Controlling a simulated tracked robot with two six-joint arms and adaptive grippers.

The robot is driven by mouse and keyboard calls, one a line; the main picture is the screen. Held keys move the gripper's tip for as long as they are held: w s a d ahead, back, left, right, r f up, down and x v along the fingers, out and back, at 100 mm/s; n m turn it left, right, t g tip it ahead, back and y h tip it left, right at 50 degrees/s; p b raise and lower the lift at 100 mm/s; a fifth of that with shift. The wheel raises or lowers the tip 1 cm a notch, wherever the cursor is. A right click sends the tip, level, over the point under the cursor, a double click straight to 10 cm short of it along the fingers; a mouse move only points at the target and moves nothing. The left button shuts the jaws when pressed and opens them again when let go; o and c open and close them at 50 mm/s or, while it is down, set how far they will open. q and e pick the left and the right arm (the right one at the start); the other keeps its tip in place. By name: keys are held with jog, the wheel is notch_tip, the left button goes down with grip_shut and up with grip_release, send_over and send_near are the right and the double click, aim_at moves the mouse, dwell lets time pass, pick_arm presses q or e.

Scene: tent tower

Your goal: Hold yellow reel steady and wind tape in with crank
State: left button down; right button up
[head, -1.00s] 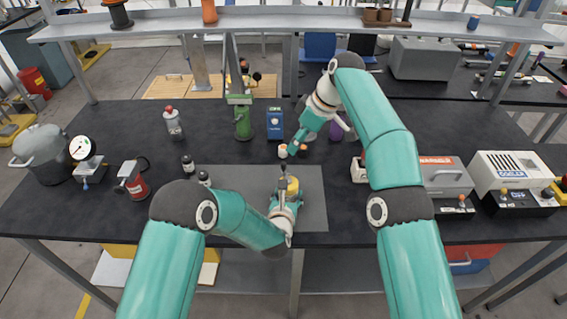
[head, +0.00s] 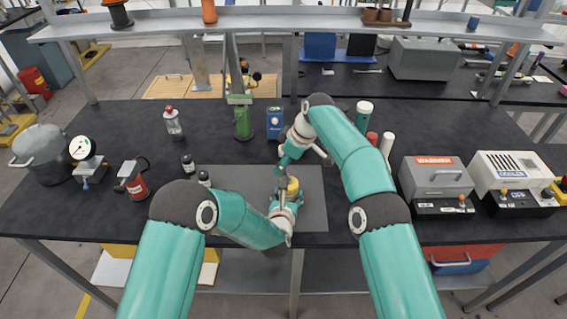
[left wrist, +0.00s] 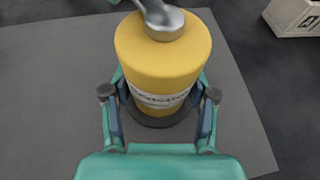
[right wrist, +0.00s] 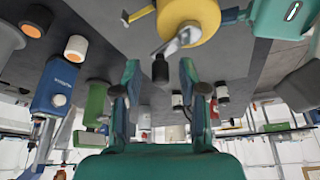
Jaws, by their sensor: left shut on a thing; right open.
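The yellow reel (head: 293,186) stands upright on the grey mat (head: 314,215). It fills the middle of the left wrist view (left wrist: 160,60), with a pale marked band around its side. My left gripper (left wrist: 160,98) is shut on the reel, one finger on each side. The silver crank (right wrist: 182,40) sits on the reel's top and ends in a dark knob (right wrist: 160,69). My right gripper (right wrist: 160,76) is open, its fingers on either side of the knob with gaps showing. In the head view my right gripper (head: 283,172) partly hides the crank. I cannot make out any tape end.
Small dark bottles (head: 188,162) stand left of the mat. A green device (head: 243,122) and a blue box (head: 275,123) stand behind it. The warmer (head: 436,183) and cooler (head: 510,180) are at the right. The mat's front right is clear.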

jog(key=shift+f, duration=0.1)
grip_shut()
jog(key=shift+d+m, duration=0.1)
jog(key=shift+m, duration=0.2)
